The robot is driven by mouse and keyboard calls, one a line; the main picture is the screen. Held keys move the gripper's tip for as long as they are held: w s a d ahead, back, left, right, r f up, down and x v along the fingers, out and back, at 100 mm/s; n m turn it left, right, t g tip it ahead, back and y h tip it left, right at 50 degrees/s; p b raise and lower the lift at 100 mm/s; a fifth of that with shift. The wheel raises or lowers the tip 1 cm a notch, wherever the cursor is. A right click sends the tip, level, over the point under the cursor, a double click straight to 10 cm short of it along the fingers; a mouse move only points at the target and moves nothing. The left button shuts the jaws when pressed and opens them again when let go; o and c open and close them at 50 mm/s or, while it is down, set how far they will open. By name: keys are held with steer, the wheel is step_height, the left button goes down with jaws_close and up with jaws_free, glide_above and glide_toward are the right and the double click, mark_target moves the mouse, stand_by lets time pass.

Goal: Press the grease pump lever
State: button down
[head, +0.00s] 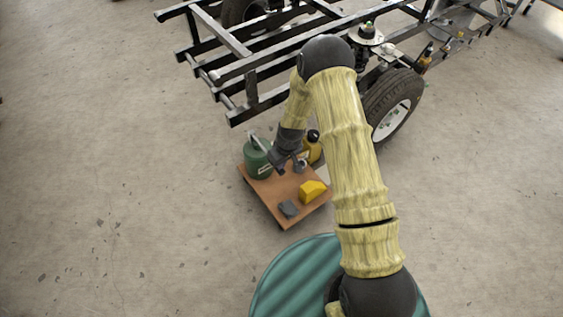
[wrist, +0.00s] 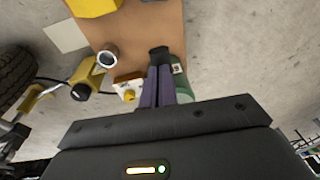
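A green canister (head: 257,164) stands at the left corner of a brown platform in the head view. A pale bar that looks like its lever (head: 254,140) slants up from its top. My gripper (head: 280,168) is just right of the canister, above the platform, pointing down. In the wrist view my gripper (wrist: 160,58) has its two dark fingers side by side with no clear gap, and nothing shows between them. The green canister (wrist: 183,90) is partly hidden behind the fingers there. The lever cannot be made out in the wrist view, and contact cannot be told.
The brown platform (head: 265,197) also carries a yellow block (head: 313,191), a grey block (head: 289,209) and a yellow container (head: 314,152). A metal cup (wrist: 107,55) is near the fingers. A vehicle frame (head: 250,70) and wheel (head: 393,108) stand behind. Floor left is clear.

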steer(key=shift+s+f, duration=0.1)
steer(key=shift+s, duration=0.05)
steer(key=s+d+r+p, duration=0.2)
steer(key=r+p, duration=0.1)
steer(key=r, duration=0.3)
steer(key=s+d+r+p, duration=0.2)
steer(key=d+r+p, duration=0.1)
steer(key=r, duration=0.3)
steer(key=shift+s+p, duration=0.15)
steer(key=shift+p, duration=0.35)
steer(key=shift+r, duration=0.15)
